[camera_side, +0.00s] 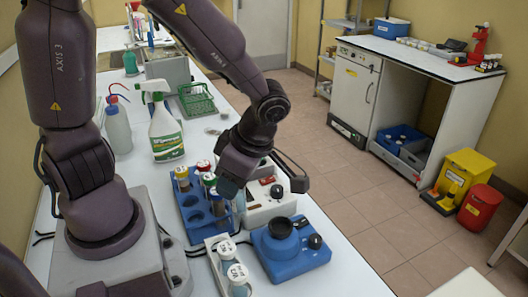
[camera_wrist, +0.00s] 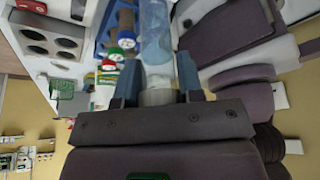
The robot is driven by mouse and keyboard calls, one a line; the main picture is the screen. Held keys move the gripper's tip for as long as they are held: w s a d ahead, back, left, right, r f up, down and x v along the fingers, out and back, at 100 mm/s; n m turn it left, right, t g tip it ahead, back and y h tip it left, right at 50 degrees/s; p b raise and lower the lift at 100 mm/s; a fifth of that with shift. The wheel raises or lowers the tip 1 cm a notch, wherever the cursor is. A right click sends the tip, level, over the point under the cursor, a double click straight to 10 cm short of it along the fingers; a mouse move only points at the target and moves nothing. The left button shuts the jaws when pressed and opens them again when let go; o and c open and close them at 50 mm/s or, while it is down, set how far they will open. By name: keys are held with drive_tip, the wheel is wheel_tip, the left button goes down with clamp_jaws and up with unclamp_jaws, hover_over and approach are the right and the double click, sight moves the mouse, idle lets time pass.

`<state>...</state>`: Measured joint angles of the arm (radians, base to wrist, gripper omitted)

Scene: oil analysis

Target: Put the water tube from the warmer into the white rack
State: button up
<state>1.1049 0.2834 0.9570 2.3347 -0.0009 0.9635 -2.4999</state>
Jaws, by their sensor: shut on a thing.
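My gripper (camera_wrist: 157,90) is shut on a clear tube of pale blue liquid, the water tube (camera_wrist: 157,35), near its pale cap. In the side view my gripper (camera_side: 238,185) is over the gap between the blue rack and the white warmer, and its body hides most of the tube. The warmer (camera_side: 257,214) has a black knob and a red patch; it appears at upper left in the wrist view (camera_wrist: 35,48) with dark round wells. The white rack (camera_side: 212,243) stands at the front and holds white-capped tubes.
The blue rack (camera_side: 190,215) beside my gripper holds several tubes with coloured caps and has empty holes. A blue device (camera_side: 295,258) with a black cup stands right of the white rack. A spray bottle (camera_side: 164,130) and green basket (camera_side: 197,101) are further back.

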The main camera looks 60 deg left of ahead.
drive_tip(key=s+n+g+h, duration=0.1)
drive_tip(key=s+n+h, duration=0.1)
drive_tip(key=s+n, duration=0.35)
drive_tip(key=shift+n, duration=0.55)
drive_tip(key=shift+w+a+f, duration=0.1)
drive_tip(key=shift+w+f, duration=0.05)
drive_tip(key=shift+f, duration=1.85)
drive_tip(key=shift+w+d+f, duration=0.1)
drive_tip(key=shift+w+f, duration=0.05)
drive_tip(key=shift+f, duration=1.8)
drive_tip(key=shift+w+a+f, duration=0.1)
drive_tip(key=shift+w+f, duration=0.05)
drive_tip(key=shift+f, duration=1.85)
drive_tip(key=o, duration=1)
